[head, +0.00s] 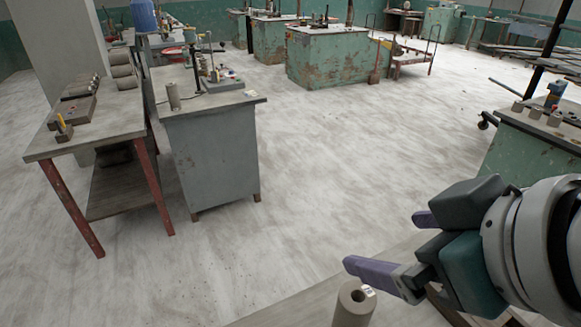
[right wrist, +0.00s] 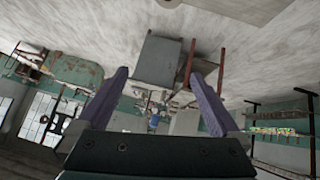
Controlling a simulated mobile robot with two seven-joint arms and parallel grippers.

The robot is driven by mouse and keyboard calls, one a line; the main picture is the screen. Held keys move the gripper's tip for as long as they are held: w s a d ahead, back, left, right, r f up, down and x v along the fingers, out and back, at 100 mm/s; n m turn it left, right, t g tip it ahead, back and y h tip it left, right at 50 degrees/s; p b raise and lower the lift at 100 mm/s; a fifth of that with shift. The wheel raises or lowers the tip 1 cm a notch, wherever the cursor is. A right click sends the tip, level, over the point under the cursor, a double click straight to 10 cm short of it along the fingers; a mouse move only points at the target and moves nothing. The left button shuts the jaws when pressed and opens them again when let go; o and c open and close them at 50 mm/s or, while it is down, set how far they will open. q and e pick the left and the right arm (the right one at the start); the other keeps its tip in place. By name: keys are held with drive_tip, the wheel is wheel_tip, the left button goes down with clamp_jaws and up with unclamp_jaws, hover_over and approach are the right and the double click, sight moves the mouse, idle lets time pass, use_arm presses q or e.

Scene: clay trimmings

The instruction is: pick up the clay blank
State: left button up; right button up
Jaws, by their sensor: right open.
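A beige-grey cylinder (head: 354,305) with a round hole in its top, which I take to be the clay blank, stands upright at the bottom of the head view. Its lower part is cut off by the picture edge. My right gripper (head: 388,241) is open and empty, above and to the right of it in the picture, with its purple fingers pointing left. A fingertip shows just above the cylinder, apart from it. My left gripper is not in view.
The cylinder stands on a pale tabletop (head: 290,310) at the bottom edge. A grey cabinet (head: 212,150) and a red-legged table (head: 100,128) stand at left. A green bench (head: 535,150) with small cylinders is at right. Open floor (head: 330,160) lies between.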

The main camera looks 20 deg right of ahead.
drive_tip(key=w+a+n+t+b, duration=0.1)
drive_tip(key=w+a+t+b, duration=0.1)
drive_tip(key=w+t+b, duration=0.6)
drive_tip(key=w+a+r+n+t+y+b, duration=0.35)
drive_tip(key=a+r+n+y, duration=0.35)
drive_tip(key=r, duration=0.3)
drive_tip(key=s+a+f+n+g+y+b, duration=0.15)
drive_tip(key=s+a+n+g+y, duration=0.25)
drive_tip(key=a+n+g+y, duration=0.45)
drive_tip(key=s+a+n+g+y+b, duration=0.2)
drive_tip(key=s+a+n+g+y, duration=0.3)
drive_tip(key=n, duration=0.6)
drive_tip(key=n+g+h+b, duration=0.3)
drive_tip(key=g+h+b, duration=0.3)
drive_tip(key=h, duration=1.4)
hover_over(363, 297)
drive_tip(key=p, duration=0.1)
drive_tip(key=shift+g, duration=0.4)
wheel_tip(363, 297, down, 23)
drive_tip(key=shift+r, duration=0.1)
wheel_tip(363, 297, down, 4)
drive_tip(key=shift+r, duration=0.15)
drive_tip(key=f, duration=0.6)
drive_tip(key=shift+w+a, duration=0.2)
drive_tip(key=shift+a, duration=0.05)
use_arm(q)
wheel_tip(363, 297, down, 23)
use_arm(e)
drive_tip(key=shift+r, duration=0.1)
